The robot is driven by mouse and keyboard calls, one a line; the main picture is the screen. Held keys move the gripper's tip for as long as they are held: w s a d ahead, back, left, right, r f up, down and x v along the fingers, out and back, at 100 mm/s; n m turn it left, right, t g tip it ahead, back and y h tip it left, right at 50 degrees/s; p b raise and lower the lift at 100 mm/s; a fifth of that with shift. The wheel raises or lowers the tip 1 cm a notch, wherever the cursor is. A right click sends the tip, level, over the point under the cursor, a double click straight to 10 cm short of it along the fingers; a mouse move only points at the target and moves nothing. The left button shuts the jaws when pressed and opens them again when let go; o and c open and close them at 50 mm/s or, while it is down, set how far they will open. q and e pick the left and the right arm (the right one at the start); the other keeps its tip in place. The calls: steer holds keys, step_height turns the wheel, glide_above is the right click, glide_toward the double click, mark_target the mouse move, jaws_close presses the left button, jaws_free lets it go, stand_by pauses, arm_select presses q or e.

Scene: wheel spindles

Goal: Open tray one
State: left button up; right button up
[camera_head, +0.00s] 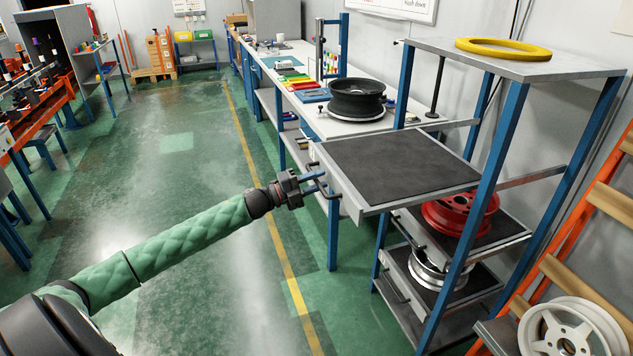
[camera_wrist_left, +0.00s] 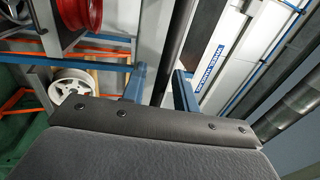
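Tray one (camera_head: 400,165) is the top tray of the blue-legged rack. It has a dark mat and stands pulled well out past the trays below, with nothing on it. My left gripper (camera_head: 319,184) is at the handle on the tray's front, with its fingers apart. In the left wrist view, two blue-grey fingers (camera_wrist_left: 160,92) show with a gap between them. A dark bar, perhaps the handle, runs between them. I cannot tell whether the fingers touch the handle. My right gripper is not in view.
A red wheel (camera_head: 458,213) and a silver wheel (camera_head: 436,268) sit on the lower trays. A yellow ring (camera_head: 503,48) lies on the rack top. A workbench with a black wheel (camera_head: 357,97) stands behind the tray. The green floor at left is clear.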

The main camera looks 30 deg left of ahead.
arm_select(q)
steer(key=shift+s, duration=0.1)
steer(key=b+v, duration=0.2)
steer(key=v, duration=0.5)
steer(key=shift+s+a, duration=0.2)
steer(key=shift+a, duration=0.05)
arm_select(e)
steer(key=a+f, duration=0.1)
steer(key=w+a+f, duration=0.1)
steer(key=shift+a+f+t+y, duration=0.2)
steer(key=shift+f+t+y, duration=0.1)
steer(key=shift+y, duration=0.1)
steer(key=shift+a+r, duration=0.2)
